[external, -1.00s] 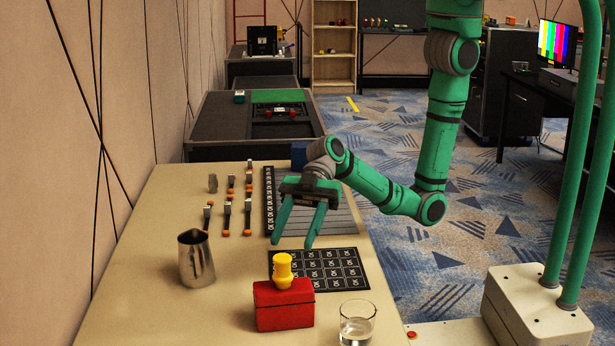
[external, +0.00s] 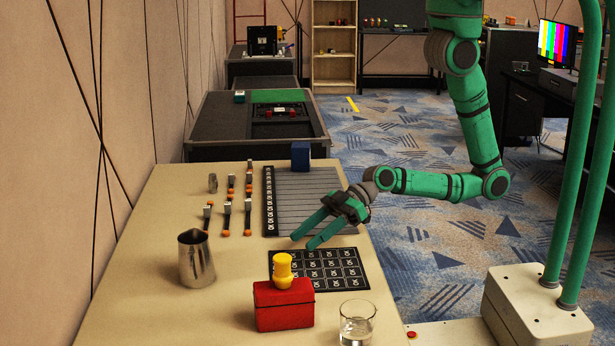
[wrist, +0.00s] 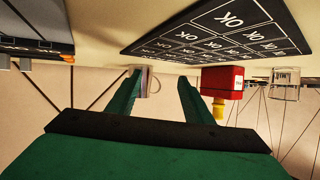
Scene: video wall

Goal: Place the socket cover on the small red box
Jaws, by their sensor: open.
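The red box (external: 284,306) stands at the near end of the table, with a stepped, rounded yellow piece (external: 283,271) upright on top; this yellow piece may be the socket cover. In the wrist view, which is upside down, the red box (wrist: 222,80) and the yellow piece (wrist: 218,110) are right of the fingers. My gripper (external: 302,242) is open and empty, with its fingers pointing left near the far edge of the black OK-marked mat (external: 357,286). It is beyond the red box and apart from it.
A metal pitcher (external: 196,258) stands left of the red box, and a glass (external: 357,323) stands to its right. Several small tools (external: 227,213) lie at the back left. A blue block (external: 301,155) stands by a grey slatted board (external: 310,195). Bare table lies between pitcher and mat.

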